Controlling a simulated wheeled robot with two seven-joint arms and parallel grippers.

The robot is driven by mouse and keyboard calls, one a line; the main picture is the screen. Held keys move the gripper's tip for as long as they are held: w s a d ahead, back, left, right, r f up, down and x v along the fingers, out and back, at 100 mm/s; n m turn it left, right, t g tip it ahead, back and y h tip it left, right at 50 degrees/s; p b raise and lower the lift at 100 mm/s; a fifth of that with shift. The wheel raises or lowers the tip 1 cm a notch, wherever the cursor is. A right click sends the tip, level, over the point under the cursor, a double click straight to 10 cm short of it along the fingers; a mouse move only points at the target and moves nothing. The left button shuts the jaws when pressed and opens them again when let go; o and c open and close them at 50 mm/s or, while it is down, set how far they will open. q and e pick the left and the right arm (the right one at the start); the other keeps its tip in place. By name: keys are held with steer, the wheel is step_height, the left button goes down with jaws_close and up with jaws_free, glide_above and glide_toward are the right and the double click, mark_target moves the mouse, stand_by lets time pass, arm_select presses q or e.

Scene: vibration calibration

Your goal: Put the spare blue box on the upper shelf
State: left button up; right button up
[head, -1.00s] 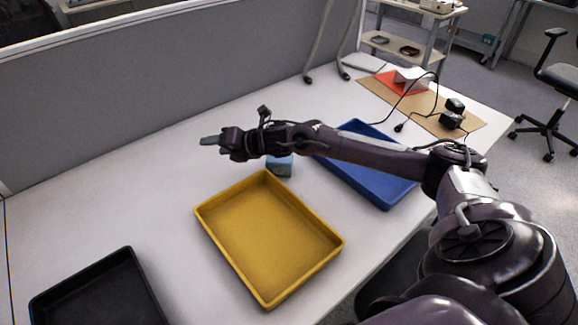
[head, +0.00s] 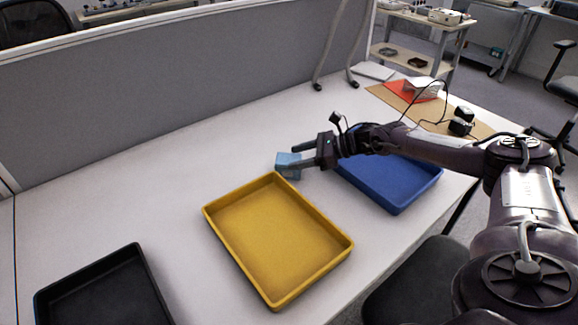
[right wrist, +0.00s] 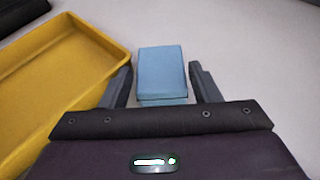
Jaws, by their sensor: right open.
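The small light-blue box (head: 284,169) stands on the white table behind the yellow tray. My right gripper (head: 291,157) is open, with its fingers pointing left at the box. In the right wrist view the box (right wrist: 160,74) lies between the two spread fingers (right wrist: 160,82), with a gap on each side. A shelf unit stands at the back right, with an upper shelf (head: 452,23) carrying some equipment and a lower shelf (head: 398,57) below it. My left gripper is not in view.
The yellow tray (head: 345,246) is just in front of the box and also shows in the right wrist view (right wrist: 117,50). A blue tray (head: 400,205) lies under my right forearm. A black tray (head: 140,262) is at front left. A grey partition (head: 170,80) borders the table's back.

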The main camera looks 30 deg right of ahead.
mark_target(290, 158)
steer(key=x, duration=0.3)
steer(key=shift+w+a+f, duration=0.2)
steer(key=c, duration=0.8)
steer(key=shift+r, duration=0.1)
